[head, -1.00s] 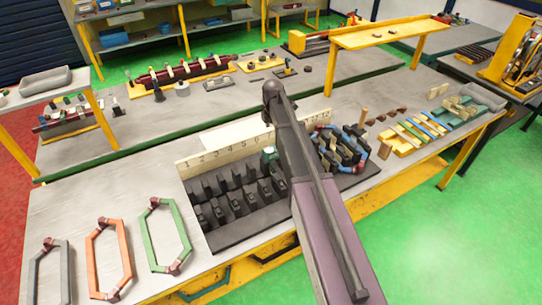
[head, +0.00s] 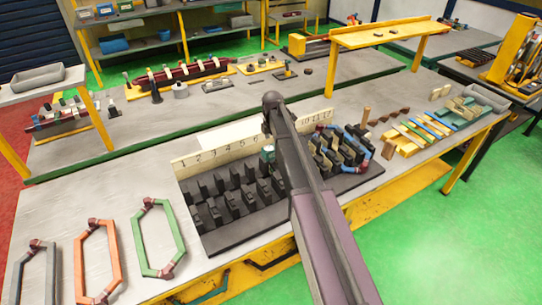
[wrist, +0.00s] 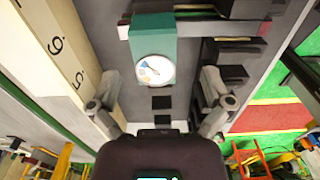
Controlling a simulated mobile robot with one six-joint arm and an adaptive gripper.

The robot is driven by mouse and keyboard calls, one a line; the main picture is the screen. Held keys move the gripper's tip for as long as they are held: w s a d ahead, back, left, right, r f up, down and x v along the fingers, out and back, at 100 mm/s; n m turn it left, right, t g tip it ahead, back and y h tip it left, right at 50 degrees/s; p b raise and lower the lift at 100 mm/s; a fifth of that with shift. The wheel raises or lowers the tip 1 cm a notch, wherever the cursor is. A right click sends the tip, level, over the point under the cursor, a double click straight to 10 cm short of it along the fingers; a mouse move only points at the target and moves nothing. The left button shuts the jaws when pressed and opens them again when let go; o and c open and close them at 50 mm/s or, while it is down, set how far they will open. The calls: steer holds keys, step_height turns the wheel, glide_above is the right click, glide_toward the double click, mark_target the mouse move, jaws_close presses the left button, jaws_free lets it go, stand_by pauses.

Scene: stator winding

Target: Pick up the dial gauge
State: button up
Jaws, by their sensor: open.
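The dial gauge is a teal block with a round white dial face (wrist: 155,69). It stands among the black slotted blocks, and its teal top shows in the head view (head: 267,154) just left of my arm. In the wrist view my gripper (wrist: 157,92) is open, with one finger on each side and the gauge ahead, between the finger lines. No contact with the gauge shows. In the head view my arm hides most of the gripper.
A numbered board (head: 215,148) stands behind the black block rack (head: 240,232), close to one finger in the wrist view. Wound coils (head: 345,145) fill the rack's right end. Grey, orange and green hexagonal coils (head: 155,238) lie at the left. Wooden strips (head: 415,135) lie at the right.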

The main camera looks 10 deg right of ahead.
mark_target(271, 147)
steer(key=shift+f, duration=0.2)
stand_by(0.3)
steer(key=f+b, duration=0.3)
steer(key=shift+w+a+f+b, duration=0.2)
steer(key=shift+a+b, duration=0.1)
steer(key=shift+f+b, duration=0.8)
steer(key=shift+d, duration=0.1)
steer(key=c, duration=1.2)
